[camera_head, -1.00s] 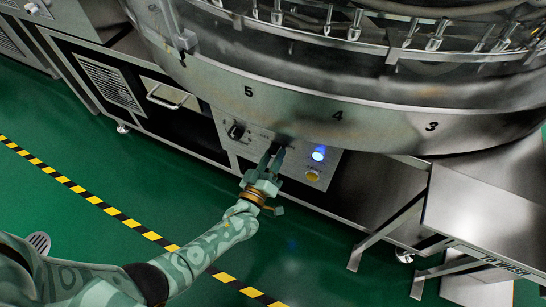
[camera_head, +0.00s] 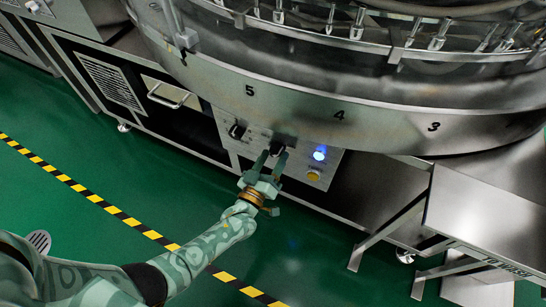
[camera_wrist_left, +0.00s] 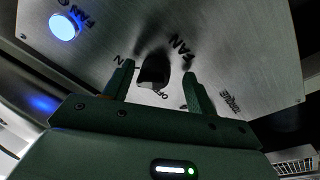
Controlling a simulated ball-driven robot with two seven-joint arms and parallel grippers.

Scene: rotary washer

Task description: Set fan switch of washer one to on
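The fan switch, a small black knob (camera_head: 277,148), sits on the grey control panel of the washer. In the left wrist view the knob (camera_wrist_left: 153,72) lies between my two fingertips, with lettering for FAN, ON and OFF around it. I cannot tell clearly which mark it points to. My left gripper (camera_head: 271,160) is open in front of the panel, with a gap between each finger and the knob in the wrist view (camera_wrist_left: 158,82). A lit blue lamp (camera_head: 320,153) is right of the knob; it also shows in the wrist view (camera_wrist_left: 64,27). My right gripper is out of view.
Another black knob (camera_head: 237,131) is left of the fan switch, and a yellow button (camera_head: 313,175) is below the blue lamp. The round washer rim (camera_head: 340,125) overhangs the panel. A metal table (camera_head: 485,215) stands at right. Green floor in front is open.

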